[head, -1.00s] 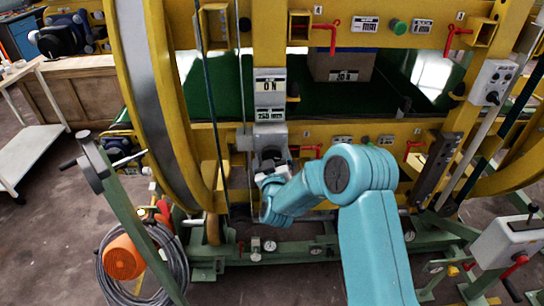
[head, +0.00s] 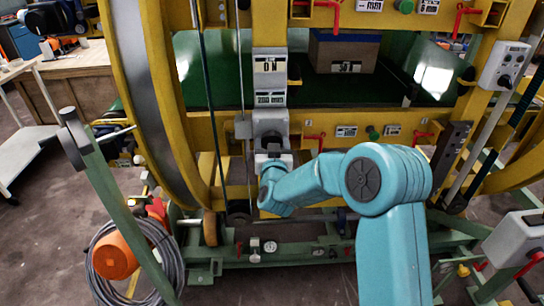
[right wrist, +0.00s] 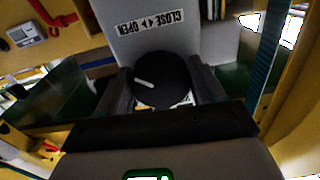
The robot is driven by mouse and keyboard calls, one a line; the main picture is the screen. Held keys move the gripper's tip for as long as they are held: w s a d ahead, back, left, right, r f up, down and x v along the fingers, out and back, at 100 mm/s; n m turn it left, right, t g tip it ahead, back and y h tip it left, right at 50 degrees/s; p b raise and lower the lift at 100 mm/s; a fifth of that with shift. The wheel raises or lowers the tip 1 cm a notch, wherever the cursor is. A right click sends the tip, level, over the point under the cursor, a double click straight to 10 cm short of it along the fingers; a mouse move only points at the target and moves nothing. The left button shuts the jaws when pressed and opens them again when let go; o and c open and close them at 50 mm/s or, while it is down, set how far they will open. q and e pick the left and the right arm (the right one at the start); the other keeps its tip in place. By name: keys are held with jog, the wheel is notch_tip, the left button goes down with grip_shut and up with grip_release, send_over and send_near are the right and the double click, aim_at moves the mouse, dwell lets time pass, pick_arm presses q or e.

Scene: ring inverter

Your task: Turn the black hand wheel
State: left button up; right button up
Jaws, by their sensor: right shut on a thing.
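The black hand wheel (right wrist: 163,82) is a round black disc with a white pointer mark toward its upper left in the right wrist view. It sits on a grey housing with a "CLOSE OPEN" label (right wrist: 150,20). My right gripper (right wrist: 160,88) has a finger on each side of the wheel and is shut on it. In the head view, my right gripper (head: 272,156) reaches up to the front of the grey housing (head: 270,122) on the yellow frame. The wheel is mostly hidden there by the gripper. My left gripper is not in view.
The big yellow ring (head: 150,110) stands left of the gripper. A thin vertical rod runs close beside the housing. A cardboard box (head: 343,52) lies on the green belt behind. An orange reel (head: 116,257) and grey hose are on the floor at lower left.

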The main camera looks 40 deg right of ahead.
jog(key=m+b, duration=0.5)
jog(key=b, duration=0.2)
jog(key=shift+f, duration=0.15)
jog(key=shift+r+m+b, duration=0.25)
jog(key=shift+m+b, duration=1)
jog(key=shift+m, duration=0.05)
jog(key=o, duration=1)
jog(key=v, duration=1.6)
jog(key=shift+s+b, duration=0.2)
jog(key=shift+b, duration=0.2)
